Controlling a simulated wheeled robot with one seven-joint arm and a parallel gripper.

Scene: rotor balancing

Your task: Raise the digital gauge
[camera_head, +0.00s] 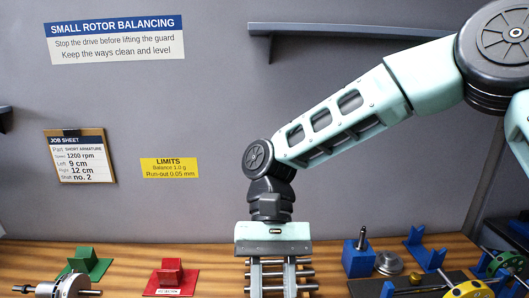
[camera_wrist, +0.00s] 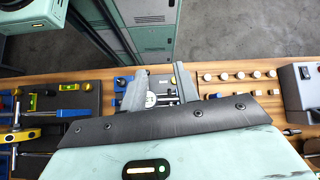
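My gripper (camera_head: 272,276) points straight down over the bench in the head view, its two fingers apart. In the wrist view my gripper (camera_wrist: 160,88) also shows its fingers spread. A small pale round face (camera_wrist: 151,99), possibly the digital gauge, shows between them, close to the left finger. A blue part lies just left of that finger. I cannot tell whether a finger touches the pale face. In the head view I cannot make out the gauge; the bottom edge of the picture cuts off the fingertips.
Horizontal metal shafts (camera_head: 306,273) show behind my fingers. A red stand (camera_head: 171,275) and green stand (camera_head: 86,262) are left; a blue block (camera_head: 357,260) is right. The wrist view shows rows of small pale-topped pieces (camera_wrist: 240,75), a grey box (camera_wrist: 305,85) and a dark tool mat (camera_wrist: 75,98).

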